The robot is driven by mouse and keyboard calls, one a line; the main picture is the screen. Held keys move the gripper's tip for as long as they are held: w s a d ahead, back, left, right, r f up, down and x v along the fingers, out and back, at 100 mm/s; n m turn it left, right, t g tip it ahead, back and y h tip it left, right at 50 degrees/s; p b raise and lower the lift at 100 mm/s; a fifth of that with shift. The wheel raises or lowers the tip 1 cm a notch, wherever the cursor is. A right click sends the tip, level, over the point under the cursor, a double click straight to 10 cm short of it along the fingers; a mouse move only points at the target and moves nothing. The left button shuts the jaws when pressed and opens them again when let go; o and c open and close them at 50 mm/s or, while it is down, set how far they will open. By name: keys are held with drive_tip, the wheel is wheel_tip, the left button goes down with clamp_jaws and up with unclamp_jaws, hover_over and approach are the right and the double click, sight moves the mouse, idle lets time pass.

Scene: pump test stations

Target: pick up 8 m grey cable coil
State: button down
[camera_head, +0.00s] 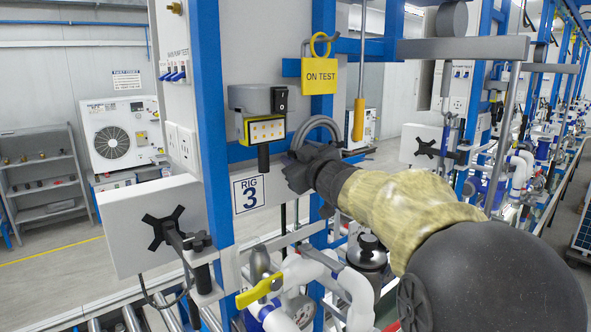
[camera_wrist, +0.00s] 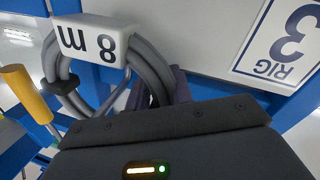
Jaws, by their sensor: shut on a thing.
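The grey cable coil (camera_head: 318,122) shows in the head view as a thick grey arc just above my gripper (camera_head: 303,160), in front of the blue frame. In the wrist view the grey coil (camera_wrist: 150,68) is a bundle of several loops with a white "8 m" tag (camera_wrist: 98,39), seen upside down, and a dark tie at its left. My gripper (camera_wrist: 168,90) is shut on the coil's strands at the side near the camera. The dark gripper body hides the lower part of the grip. I cannot tell whether the coil still touches a hook.
A yellow "ON TEST" tag (camera_head: 320,76) and an orange-handled screwdriver (camera_head: 358,119) hang close by. A grey box with a lit yellow-framed panel (camera_head: 265,129) is left of the coil. The "RIG 3" sign (camera_head: 249,193), white pipes (camera_head: 311,272) and a yellow valve handle (camera_head: 260,289) lie below.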

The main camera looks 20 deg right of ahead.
drive_tip(key=s+d+p, duration=0.3)
drive_tip(key=s+p, duration=0.2)
drive_tip(key=s, duration=1.2)
drive_tip(key=shift+s+r, duration=0.2)
drive_tip(key=shift+s, duration=0.15)
drive_tip(key=shift+d, duration=0.15)
drive_tip(key=shift+w+f, duration=0.1)
